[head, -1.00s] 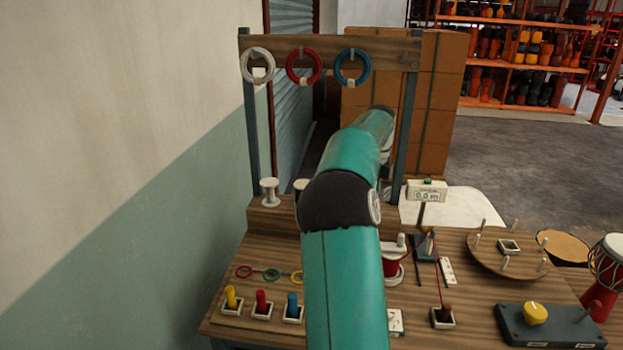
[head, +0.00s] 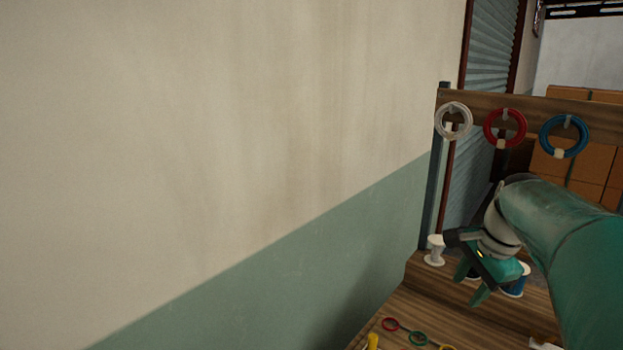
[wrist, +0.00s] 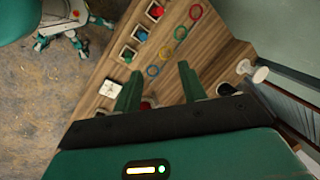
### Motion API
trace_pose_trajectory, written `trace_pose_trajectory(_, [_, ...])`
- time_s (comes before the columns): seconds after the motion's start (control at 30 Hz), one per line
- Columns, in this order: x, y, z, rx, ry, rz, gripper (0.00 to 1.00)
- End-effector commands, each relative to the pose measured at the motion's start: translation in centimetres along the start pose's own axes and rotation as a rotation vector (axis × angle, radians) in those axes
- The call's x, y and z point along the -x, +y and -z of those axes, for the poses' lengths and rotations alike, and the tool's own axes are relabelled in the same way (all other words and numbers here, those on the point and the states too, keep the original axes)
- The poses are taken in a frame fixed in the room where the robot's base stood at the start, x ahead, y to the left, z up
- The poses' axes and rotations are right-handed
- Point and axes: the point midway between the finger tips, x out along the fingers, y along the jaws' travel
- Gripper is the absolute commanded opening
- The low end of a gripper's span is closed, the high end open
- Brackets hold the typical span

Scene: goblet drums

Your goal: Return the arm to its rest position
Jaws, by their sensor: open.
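My gripper (head: 474,285) is at the end of my teal arm (head: 560,225), over the back step of the wooden bench at the right of the head view. Its fingers point down and are apart, with nothing between them. In the wrist view my gripper (wrist: 158,88) is open above the bench top (wrist: 168,65). The arm is bent and reaches out over the bench. The fingers hide part of the bench, and a dark red thing shows only partly between them.
A white spool (head: 435,250) stands left of my gripper, and a blue spool (head: 516,281) stands just right of it. White (head: 453,121), red (head: 505,127) and blue (head: 563,136) rings hang on the rack above. A plain wall (head: 250,150) fills the left.

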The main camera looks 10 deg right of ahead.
Motion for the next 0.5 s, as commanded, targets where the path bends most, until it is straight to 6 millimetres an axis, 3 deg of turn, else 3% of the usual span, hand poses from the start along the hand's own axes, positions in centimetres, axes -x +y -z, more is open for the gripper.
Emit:
trace_pose_trajectory(0.03, [0.3, 0.6, -2.6, 0.113, -0.002, 0.02, 0.42])
trace_pose_trajectory(0.2, [0.4, 3.0, -9.8, 0.504, 0.02, 0.068, 0.42])
trace_pose_trajectory(0.5, [-1.1, 9.8, -19.9, 1.19, 0.134, 0.129, 0.42])
